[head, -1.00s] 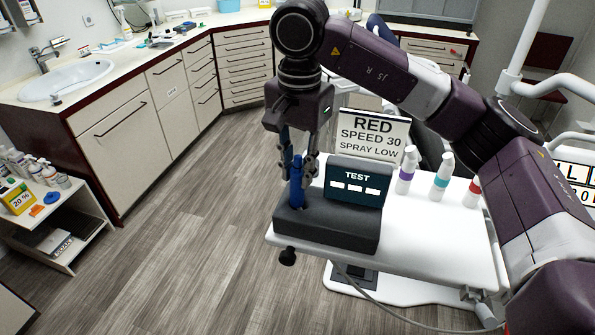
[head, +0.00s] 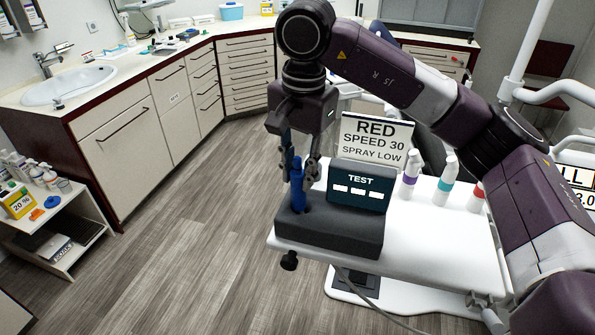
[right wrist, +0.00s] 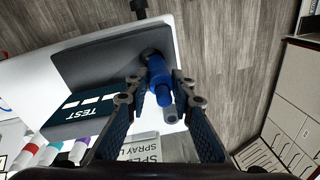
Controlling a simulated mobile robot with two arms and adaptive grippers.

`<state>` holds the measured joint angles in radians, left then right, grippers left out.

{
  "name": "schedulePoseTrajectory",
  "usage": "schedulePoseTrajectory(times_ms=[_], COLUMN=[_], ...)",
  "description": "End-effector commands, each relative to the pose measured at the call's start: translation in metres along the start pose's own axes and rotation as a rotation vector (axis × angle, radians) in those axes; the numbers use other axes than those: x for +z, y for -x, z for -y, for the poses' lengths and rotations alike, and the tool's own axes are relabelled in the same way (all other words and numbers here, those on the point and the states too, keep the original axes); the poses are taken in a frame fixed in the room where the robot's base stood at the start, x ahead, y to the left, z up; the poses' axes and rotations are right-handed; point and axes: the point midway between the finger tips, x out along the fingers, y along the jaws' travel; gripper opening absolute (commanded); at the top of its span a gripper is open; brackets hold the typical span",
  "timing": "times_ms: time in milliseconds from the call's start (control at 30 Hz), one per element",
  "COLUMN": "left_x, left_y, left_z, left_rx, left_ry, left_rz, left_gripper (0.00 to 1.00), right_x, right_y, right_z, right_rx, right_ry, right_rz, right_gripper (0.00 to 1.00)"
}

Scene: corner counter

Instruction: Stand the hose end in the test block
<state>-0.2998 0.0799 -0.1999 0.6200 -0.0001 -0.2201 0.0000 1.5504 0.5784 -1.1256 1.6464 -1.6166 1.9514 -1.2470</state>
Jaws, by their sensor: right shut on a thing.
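The blue hose end (head: 298,186) stands about upright at the left part of the dark grey test block (head: 335,232). Its lower tip is at the block's round hole; how deep it sits I cannot tell. My right gripper (head: 300,174) comes down from above and is shut on the hose end, one finger on each side. In the right wrist view the blue hose end (right wrist: 160,84) shows between the fingers of the right gripper (right wrist: 160,92), above the block (right wrist: 100,62). My left gripper is not in view.
The TEST panel (head: 358,188) rises at the block's back, close to the right gripper. Three capped bottles (head: 443,182) stand to the right on the white tray (head: 440,235). A sign (head: 375,138) stands behind. The floor left of the tray is clear.

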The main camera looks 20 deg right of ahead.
Motion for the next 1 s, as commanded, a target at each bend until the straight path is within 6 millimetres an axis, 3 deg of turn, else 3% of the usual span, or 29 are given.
schedulePoseTrajectory(times_ms=[33,1000], left_x=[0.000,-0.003], left_y=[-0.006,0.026], left_z=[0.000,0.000], left_rx=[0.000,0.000], left_ry=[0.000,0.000], left_rz=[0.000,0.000], left_gripper=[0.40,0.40], right_x=[0.015,0.011], right_y=[-0.039,0.012], right_z=[-0.014,-0.011], right_rx=[0.083,0.085], right_ry=[0.017,0.015], right_rz=[0.043,0.041], right_gripper=[0.00,0.00])
